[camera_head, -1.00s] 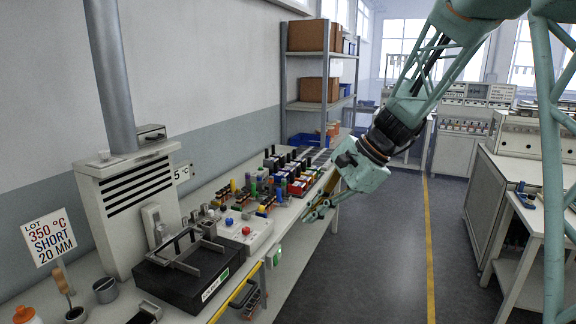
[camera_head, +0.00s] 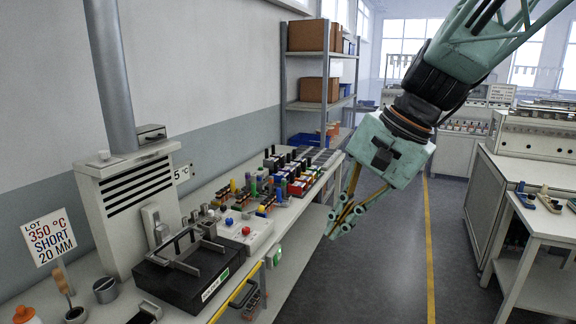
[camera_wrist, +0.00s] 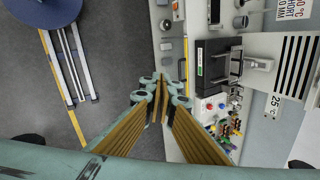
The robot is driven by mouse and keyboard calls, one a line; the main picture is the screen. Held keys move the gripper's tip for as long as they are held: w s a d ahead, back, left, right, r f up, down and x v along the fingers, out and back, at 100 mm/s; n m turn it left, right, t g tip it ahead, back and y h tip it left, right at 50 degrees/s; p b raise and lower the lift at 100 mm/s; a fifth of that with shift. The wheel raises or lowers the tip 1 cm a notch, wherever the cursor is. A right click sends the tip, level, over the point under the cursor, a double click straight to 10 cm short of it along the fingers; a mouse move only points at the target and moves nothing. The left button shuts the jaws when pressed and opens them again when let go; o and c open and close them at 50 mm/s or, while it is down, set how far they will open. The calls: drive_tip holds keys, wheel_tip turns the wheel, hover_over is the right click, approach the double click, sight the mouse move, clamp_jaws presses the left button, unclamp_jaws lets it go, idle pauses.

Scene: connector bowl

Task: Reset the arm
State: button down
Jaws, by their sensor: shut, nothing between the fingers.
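My gripper (camera_head: 340,230) is pale green with yellowish finger pads. In the head view it hangs over the aisle floor, just right of the workbench (camera_head: 236,290) edge, tilted down to the left. Its fingers are shut with nothing between them, and it touches nothing that I can see. In the wrist view the shut gripper (camera_wrist: 162,95) points towards the bench side and the floor.
A black heating unit (camera_head: 178,270) with a metal frame sits on the bench. Several coloured connectors (camera_head: 262,195) stand behind it. A shelf rack (camera_head: 318,80) stands at the back. A side table (camera_head: 545,215) is at right. The aisle floor (camera_head: 395,270) is clear.

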drive_tip(key=s+d+n+t+h, duration=0.1)
drive_tip(key=s+d, duration=0.4)
drive_tip(key=s, duration=0.9)
drive_tip(key=s+d+r+n+h, duration=0.1)
drive_tip(key=s+d+n+h, duration=0.2)
drive_tip(key=s, duration=1.1)
drive_tip(key=d+n, duration=0.3)
drive_tip(key=shift+n+t+h, duration=0.3)
drive_tip(key=shift+t, duration=0.1)
